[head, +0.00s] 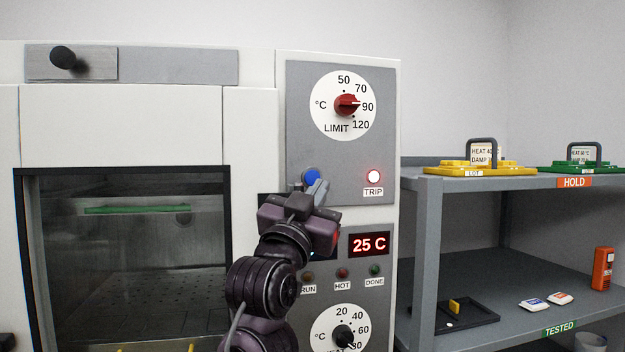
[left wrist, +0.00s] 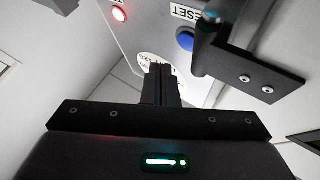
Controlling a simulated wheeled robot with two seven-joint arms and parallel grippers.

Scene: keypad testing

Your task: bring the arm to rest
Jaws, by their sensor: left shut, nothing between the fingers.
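My left gripper (head: 318,190) is in front of the chamber's control panel (head: 340,190), its fingertips just right of and below the blue button (head: 311,176). In the left wrist view the fingers (left wrist: 161,72) are shut with nothing between them. There the blue button (left wrist: 185,39), marked RESET, shows beyond the fingertips and to their right, apart from them in the picture. The TRIP lamp (head: 373,177) is lit. The display (head: 369,244) reads 25 C. My arm hides part of the panel around the RUN lamp. My right gripper is in neither view.
The chamber's window (head: 120,270) is left of my arm, with a handle (head: 67,57) above. The red LIMIT knob (head: 347,105) points near 90. At right, a grey shelf (head: 480,290) holds yellow (head: 480,169) and green (head: 590,168) carriers and small items.

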